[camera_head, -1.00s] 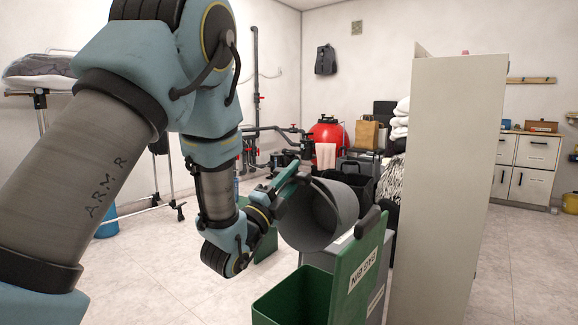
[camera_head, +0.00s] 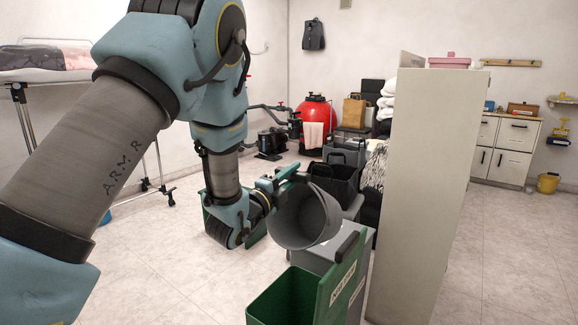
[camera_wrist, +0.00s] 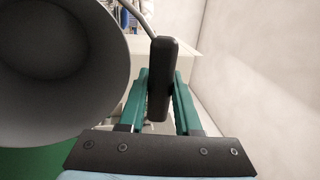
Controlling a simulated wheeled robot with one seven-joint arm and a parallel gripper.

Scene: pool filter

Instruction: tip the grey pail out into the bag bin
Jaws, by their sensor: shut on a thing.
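The grey pail (camera_head: 308,218) hangs tilted on its side in the head view, its mouth turned towards the camera and lower left. The inside that shows is plain grey with nothing visible in it. My gripper (camera_wrist: 160,85) is shut on the black grip of the pail's handle; in the wrist view the pail (camera_wrist: 100,60) fills the left side. A green bin (camera_head: 285,297) with an upright lid and a white label, hard to read, stands open below and in front of the pail; it seems to be the bag bin. The bin's inside bottom is hidden.
A grey bin (camera_head: 325,253) stands behind the green one. A tall pale panel (camera_head: 425,190) rises close on the right.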

